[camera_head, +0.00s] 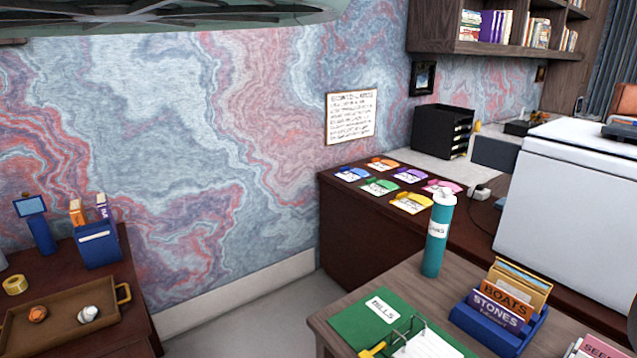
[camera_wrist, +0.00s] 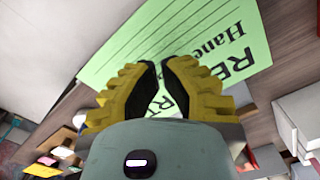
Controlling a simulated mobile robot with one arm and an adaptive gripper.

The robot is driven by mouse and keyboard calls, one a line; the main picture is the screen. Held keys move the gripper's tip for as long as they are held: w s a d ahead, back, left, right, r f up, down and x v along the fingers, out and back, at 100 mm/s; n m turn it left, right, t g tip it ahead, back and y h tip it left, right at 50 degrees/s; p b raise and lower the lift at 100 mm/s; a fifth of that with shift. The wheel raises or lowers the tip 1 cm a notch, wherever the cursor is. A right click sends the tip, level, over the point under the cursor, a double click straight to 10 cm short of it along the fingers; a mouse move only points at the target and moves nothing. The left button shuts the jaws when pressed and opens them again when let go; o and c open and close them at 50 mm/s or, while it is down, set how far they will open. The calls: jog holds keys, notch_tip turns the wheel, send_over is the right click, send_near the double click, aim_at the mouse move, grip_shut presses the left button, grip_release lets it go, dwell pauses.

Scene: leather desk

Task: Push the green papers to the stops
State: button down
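In the wrist view a green sheet (camera_wrist: 200,30) with black printed lines and large letters lies beyond my gripper. Its text is only partly readable. My gripper (camera_wrist: 164,62) has yellow ribbed fingers with black pads. Their tips come together in front of the sheet, and green shows between the fingers lower down. I cannot tell whether the tips touch the sheet. A green folder (camera_head: 352,324) labelled BILLS lies on the near desk. I cannot make out the stops.
Near the folder are a ring binder mechanism with white paper (camera_head: 425,345), a teal cylinder (camera_head: 436,240) and a blue card holder (camera_head: 500,330). Coloured cards (camera_head: 380,187) lie on the farther dark desk. A wooden tray (camera_head: 60,325) stands at left.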

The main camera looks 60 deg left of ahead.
jog(key=shift+f+b, duration=1.25)
jog(key=shift+f, duration=0.35)
dwell(1.5)
jog(key=shift+r, duration=0.25)
jog(key=shift+r+p, duration=0.35)
jog(key=shift+p, duration=0.05)
jog(key=s+p, duration=0.2)
jog(key=s, duration=0.6)
jog(key=shift+d, duration=0.15)
dwell(1.0)
jog(key=shift+s+f+b, duration=0.1)
jog(key=shift+f+b, duration=0.85)
jog(key=shift+f, duration=0.35)
dwell(0.4)
jog(key=shift+w, duration=0.3)
dwell(0.3)
